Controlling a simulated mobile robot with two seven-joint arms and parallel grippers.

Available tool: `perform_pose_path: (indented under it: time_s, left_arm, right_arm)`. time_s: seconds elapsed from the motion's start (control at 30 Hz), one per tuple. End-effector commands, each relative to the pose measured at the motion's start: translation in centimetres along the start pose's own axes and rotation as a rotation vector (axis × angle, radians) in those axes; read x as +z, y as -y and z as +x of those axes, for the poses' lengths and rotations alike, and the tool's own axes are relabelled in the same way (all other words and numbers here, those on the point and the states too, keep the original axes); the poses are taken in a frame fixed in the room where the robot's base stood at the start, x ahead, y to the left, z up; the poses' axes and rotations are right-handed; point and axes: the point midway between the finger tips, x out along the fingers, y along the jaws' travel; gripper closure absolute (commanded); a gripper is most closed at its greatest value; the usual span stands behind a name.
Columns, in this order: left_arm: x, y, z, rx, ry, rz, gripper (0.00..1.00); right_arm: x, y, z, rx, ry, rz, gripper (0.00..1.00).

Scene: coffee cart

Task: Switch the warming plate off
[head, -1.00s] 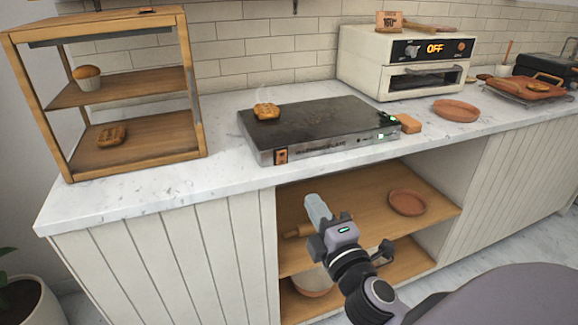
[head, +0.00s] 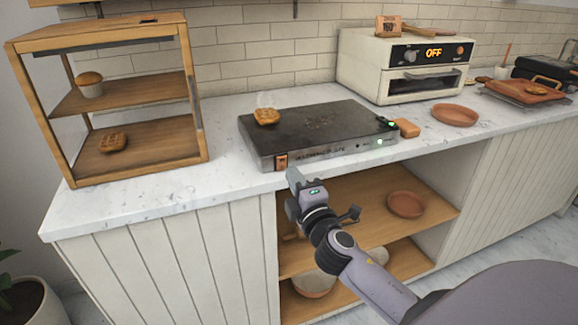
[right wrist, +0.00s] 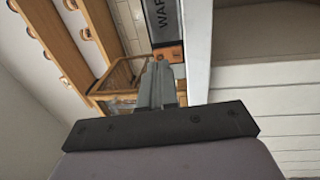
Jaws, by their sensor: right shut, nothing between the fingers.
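The warming plate (head: 330,122) is a flat dark griddle with a metal front, standing on the marble counter. A small green light (head: 380,142) glows on its front, and another green spot shows at its right back corner. A square orange-brown piece (head: 281,162) sits at the left end of the front. It also shows in the right wrist view as an orange piece (right wrist: 170,53) beside lettering. My right gripper (head: 293,175) is shut and empty, just in front of and below that piece. Its fingers (right wrist: 160,68) point up toward the piece; contact cannot be told. My left gripper is out of view.
A steaming waffle (head: 266,116) lies on the plate's left part. A wooden display case (head: 185,90) stands left. A white oven (head: 360,75) showing OFF and a terracotta dish (head: 455,115) stand right. Open shelves (head: 430,215) lie below the counter edge.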

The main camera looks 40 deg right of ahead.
Motion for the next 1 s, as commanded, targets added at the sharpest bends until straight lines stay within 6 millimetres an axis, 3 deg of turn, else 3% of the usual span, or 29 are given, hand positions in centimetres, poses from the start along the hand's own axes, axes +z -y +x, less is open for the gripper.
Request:
perform_pose_path:
  time_s: [0.1,0.3,1.0]
  left_arm:
    - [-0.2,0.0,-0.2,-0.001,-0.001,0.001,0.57]
    - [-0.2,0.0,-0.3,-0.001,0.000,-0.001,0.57]
    - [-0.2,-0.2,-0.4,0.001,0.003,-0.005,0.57]
  right_arm:
    - [0.0,-0.2,1.7,0.001,0.000,0.001,1.00]
    - [-0.1,0.0,3.2,0.000,-0.002,0.000,1.00]
    - [0.0,-0.4,4.3,0.003,0.000,0.000,1.00]
